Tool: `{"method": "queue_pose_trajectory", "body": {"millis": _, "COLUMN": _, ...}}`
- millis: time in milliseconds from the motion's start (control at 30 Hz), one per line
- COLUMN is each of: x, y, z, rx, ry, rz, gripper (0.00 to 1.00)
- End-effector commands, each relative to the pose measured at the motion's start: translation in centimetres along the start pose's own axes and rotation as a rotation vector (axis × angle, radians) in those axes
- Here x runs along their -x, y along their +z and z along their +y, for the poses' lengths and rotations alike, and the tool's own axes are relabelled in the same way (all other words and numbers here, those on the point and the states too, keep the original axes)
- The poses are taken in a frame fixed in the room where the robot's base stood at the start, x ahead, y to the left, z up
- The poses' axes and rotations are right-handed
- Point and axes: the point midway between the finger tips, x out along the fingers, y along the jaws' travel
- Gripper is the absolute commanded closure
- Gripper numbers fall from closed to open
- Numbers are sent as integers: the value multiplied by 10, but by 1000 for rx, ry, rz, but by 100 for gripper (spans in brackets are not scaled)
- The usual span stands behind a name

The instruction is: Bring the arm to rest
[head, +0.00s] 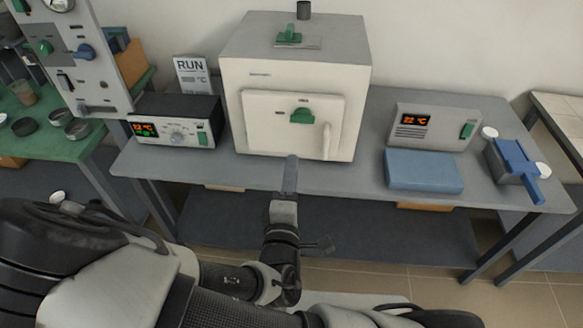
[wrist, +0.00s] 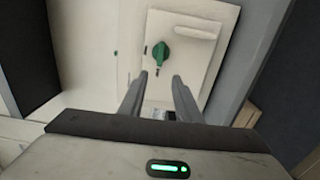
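My gripper (wrist: 160,85) shows in the wrist view with its two fingers apart and nothing between them. In the head view my gripper (head: 291,160) is in front of the furnace, at the front edge of the table. Its fingers overlap there in the picture. My arm reaches up from the bottom of the head view, bent at the elbow. The white muffle furnace (head: 250,85) stands on the table with its door (head: 265,128) shut. The door has a green knob (head: 302,116), which also shows beyond the fingertips in the wrist view (wrist: 160,54).
The grey table (head: 370,165) also bears a controller (head: 172,133) at left, a second controller (head: 460,133), a blue pad (head: 424,170) and a blue tray-like piece (head: 515,157) at right. A green table (head: 75,148) with dishes and a panel stands at left.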

Motion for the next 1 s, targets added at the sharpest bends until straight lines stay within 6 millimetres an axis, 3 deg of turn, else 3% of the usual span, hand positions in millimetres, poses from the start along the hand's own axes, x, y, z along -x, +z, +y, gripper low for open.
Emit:
{"method": "queue_pose_trajectory", "body": {"millis": 667, "x": 4, "y": 2, "z": -2, "rx": -15, "ry": -16, "rz": -9, "gripper": 70}}
{"method": "queue_pose_trajectory", "body": {"millis": 833, "x": -6, "y": 14, "z": -21, "rx": -215, "ry": -216, "rz": -113, "gripper": 70}}
{"method": "queue_pose_trajectory", "body": {"millis": 1000, "x": -7, "y": 11, "z": -35, "rx": -606, "ry": -553, "rz": -266, "gripper": 70}}
